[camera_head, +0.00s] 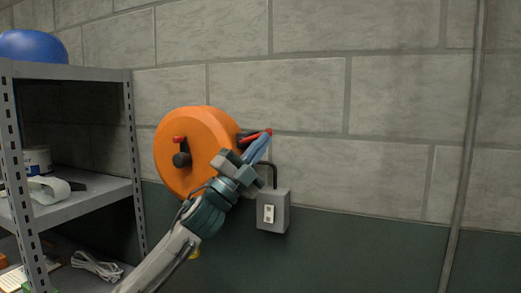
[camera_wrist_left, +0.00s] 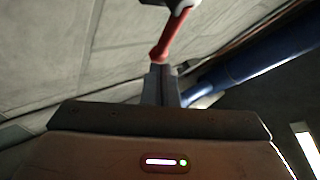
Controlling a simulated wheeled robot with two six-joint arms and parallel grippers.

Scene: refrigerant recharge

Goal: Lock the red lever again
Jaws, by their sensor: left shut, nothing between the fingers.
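A red lever (camera_head: 257,134) sticks out at the right side of a round orange reel-like housing (camera_head: 184,150) on the wall. My left gripper (camera_head: 262,143) is at this lever, its fingers just below it. In the left wrist view the red lever (camera_wrist_left: 173,38) stands right beyond the tips of my left gripper (camera_wrist_left: 163,68). The fingers are together with nothing between them. I cannot tell whether they touch the lever. My right gripper is not in view.
A grey switch box (camera_head: 272,211) with a dark conduit is on the wall below right. A metal shelf (camera_head: 95,74) with a blue ball (camera_head: 32,46) on top stands at the left. A blue tube (camera_wrist_left: 255,62) runs beside my fingers. A vertical pipe (camera_head: 466,150) is far right.

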